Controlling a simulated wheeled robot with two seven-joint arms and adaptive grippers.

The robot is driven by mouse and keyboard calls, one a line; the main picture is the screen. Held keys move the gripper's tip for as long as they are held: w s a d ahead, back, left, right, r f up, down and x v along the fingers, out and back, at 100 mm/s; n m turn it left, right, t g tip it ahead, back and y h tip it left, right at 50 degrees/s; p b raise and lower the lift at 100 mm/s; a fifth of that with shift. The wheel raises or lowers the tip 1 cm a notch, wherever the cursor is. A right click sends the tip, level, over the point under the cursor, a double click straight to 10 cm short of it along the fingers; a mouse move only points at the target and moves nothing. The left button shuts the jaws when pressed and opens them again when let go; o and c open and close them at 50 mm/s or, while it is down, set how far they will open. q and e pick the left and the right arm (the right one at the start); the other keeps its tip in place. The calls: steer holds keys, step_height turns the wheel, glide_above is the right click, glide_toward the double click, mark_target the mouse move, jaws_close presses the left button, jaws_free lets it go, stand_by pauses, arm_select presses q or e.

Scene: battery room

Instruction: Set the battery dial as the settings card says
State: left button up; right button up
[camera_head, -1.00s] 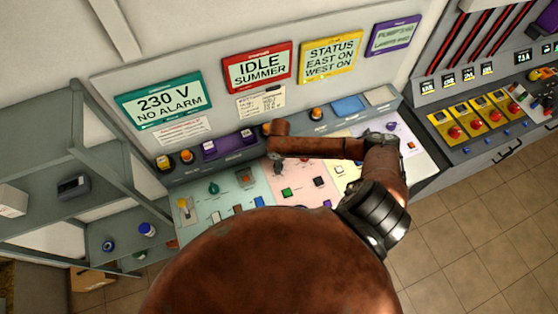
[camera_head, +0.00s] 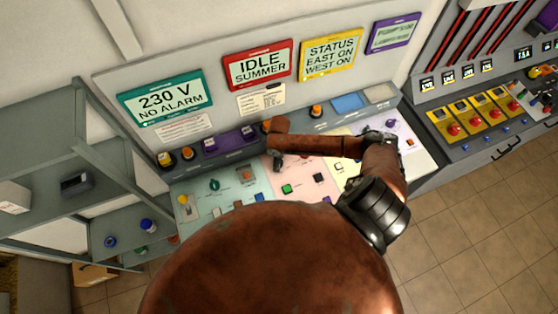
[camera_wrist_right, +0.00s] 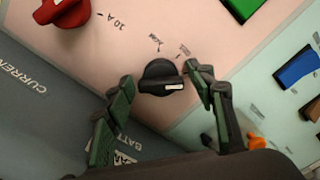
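A black dial knob (camera_wrist_right: 158,72) with a white pointer mark stands on the pink panel in the right wrist view. Small print surrounds it, too small to read surely. My right gripper (camera_wrist_right: 160,76) is open, with one finger on each side of the dial. The right-hand finger is close to the knob; a gap shows on the left. In the head view my right gripper (camera_head: 277,160) is small and partly hidden by its arm above the pink section. A cream card (camera_head: 261,99) hangs under the red IDLE SUMMER sign; its writing is unreadable. My left gripper is not in view.
A red knob (camera_wrist_right: 65,10) beside a "10 A" mark, a green button (camera_wrist_right: 241,8) and a blue switch (camera_wrist_right: 297,67) are near the dial. The grey back ledge (camera_head: 205,165) carries orange knobs and purple switches. Grey shelves (camera_head: 60,215) stand at left.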

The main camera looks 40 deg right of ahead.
step_height(320, 180, up, 12)
stand_by(0.6)
stand_by(0.5)
